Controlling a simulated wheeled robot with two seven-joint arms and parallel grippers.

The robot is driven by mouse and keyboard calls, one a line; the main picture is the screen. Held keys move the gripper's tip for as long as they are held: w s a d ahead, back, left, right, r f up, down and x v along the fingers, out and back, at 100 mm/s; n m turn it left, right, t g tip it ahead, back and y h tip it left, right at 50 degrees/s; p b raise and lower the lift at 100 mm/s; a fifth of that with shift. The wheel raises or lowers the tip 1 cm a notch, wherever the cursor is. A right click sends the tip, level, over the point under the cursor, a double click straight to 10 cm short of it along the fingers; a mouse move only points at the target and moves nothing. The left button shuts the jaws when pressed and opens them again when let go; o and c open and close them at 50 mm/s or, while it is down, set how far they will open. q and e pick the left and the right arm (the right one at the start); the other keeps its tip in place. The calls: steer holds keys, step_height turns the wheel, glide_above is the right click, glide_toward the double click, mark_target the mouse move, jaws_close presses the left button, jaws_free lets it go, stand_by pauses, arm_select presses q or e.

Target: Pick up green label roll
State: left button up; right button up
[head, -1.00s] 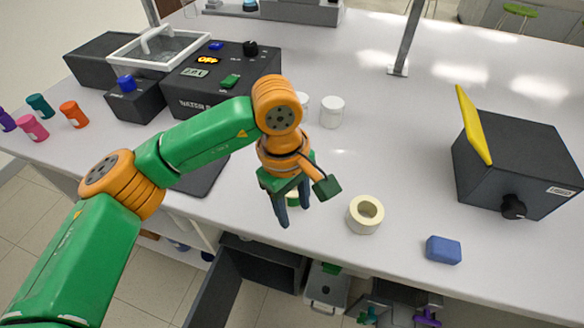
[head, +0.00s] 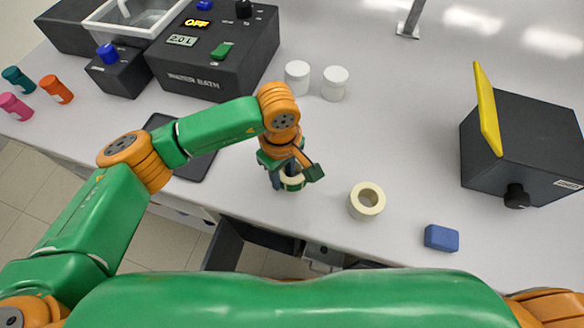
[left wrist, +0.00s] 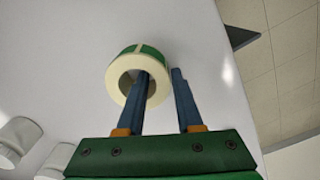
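The green label roll (left wrist: 128,90) is a cream ring with a green outer band. In the left wrist view it lies at the fingertips, its hole facing the camera. My left gripper (left wrist: 164,78) has one finger in the hole and the other just outside the rim, so the roll's wall is between them. The fingers look apart, with no clear grip on the wall. In the head view the roll (head: 292,184) sits near the table's front edge, partly hidden by my left gripper (head: 283,180). My right gripper is not in view.
A plain cream roll (head: 367,201) stands just to the right, with a blue block (head: 441,238) beyond it. Two white jars (head: 334,83) stand behind. A water bath (head: 215,55) is at the back left, a dark box with a yellow panel (head: 525,150) at the right.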

arm_select(q)
steer(key=shift+s+r, duration=0.1)
steer(key=shift+s, duration=0.1)
jaws_close()
steer(key=shift+w, duration=0.15)
